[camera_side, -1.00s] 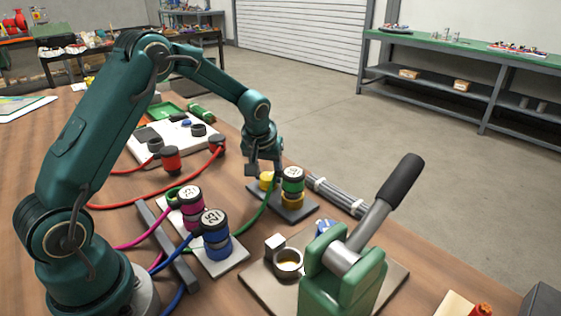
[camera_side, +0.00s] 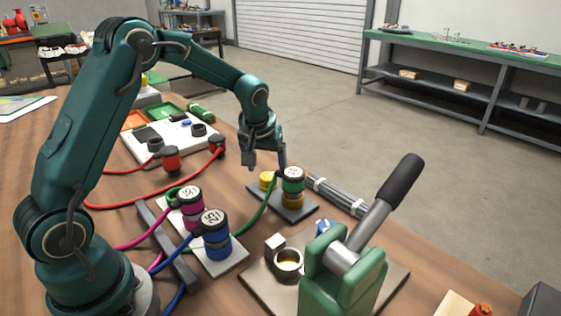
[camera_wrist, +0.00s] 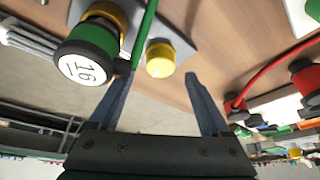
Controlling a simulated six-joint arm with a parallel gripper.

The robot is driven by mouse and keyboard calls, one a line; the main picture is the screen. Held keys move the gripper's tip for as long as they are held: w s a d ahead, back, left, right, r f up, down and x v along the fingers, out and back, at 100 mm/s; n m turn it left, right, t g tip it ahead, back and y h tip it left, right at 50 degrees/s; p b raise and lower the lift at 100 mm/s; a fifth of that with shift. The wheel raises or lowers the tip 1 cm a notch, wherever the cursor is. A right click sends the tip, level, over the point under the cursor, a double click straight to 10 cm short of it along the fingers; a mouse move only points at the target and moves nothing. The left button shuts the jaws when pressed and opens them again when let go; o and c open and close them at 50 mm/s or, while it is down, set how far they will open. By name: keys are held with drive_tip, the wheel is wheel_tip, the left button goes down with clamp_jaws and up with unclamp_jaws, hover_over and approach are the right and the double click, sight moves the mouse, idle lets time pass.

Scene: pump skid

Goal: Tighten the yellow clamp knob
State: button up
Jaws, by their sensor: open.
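The yellow knob (camera_side: 267,180) is a short yellow cylinder on a small grey plate (camera_side: 297,213). It stands beside a green-ringed connector marked 16 (camera_side: 292,180), which has a yellow lower part. My gripper (camera_side: 267,161) is open and empty just above the knob, with its fingers apart. In the wrist view the yellow knob (camera_wrist: 160,58) shows beyond and between the fingertips of my gripper (camera_wrist: 160,76), not touched by them. The 16 connector (camera_wrist: 88,52) is just left of the left finger there.
A green cable (camera_side: 262,215) runs close by the knob. Magenta and blue connectors (camera_side: 212,222) stand on a plate in front. A green lever press (camera_side: 345,270) stands at the front right. A braided hose (camera_side: 337,194) lies right of the knob plate.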

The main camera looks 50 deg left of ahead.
drive_tip(key=shift+v, duration=0.95)
